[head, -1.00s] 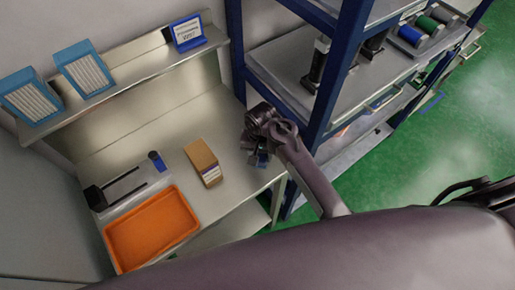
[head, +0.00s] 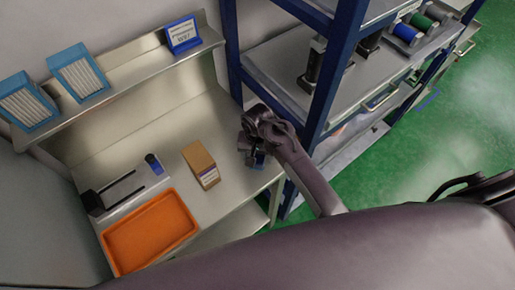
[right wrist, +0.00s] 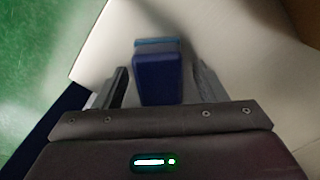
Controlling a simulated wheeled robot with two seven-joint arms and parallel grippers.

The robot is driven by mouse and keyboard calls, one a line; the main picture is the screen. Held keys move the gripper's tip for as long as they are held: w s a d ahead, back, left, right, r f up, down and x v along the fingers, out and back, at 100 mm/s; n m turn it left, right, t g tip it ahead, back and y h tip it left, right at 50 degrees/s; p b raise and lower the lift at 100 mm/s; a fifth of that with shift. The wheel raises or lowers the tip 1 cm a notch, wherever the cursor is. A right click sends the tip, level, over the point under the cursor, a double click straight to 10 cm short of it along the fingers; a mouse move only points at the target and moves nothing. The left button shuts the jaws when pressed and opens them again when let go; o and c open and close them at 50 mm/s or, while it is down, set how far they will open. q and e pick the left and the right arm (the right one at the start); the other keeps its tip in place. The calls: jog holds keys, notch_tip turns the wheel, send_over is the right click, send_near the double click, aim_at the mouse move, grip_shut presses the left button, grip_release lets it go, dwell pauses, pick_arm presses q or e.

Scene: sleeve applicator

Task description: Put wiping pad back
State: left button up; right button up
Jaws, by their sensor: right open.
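The wiping pad appears to be the dark blue block (right wrist: 157,78) with a lighter blue far edge in the right wrist view. It lies between the two spread fingers of my right gripper (right wrist: 163,82), with a gap on each side. In the head view my right gripper (head: 250,151) is at the right end of the steel workbench (head: 217,118). A small blue patch, likely the pad (head: 259,159), shows beside its fingers and is mostly hidden. Whether the pad rests on the bench is hard to tell. My left gripper is not in view.
A brown box (head: 199,161) stands left of my right gripper. Farther left are an orange tray (head: 150,233) and a fixture with black rails (head: 124,190). A blue-framed shelving rack (head: 343,62) stands close on the right. The bench behind the box is clear.

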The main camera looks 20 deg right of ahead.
notch_tip(320, 180, up, 11)
jog(key=b, duration=0.3)
jog(key=shift+f, duration=0.2)
jog(key=shift+r, duration=0.65)
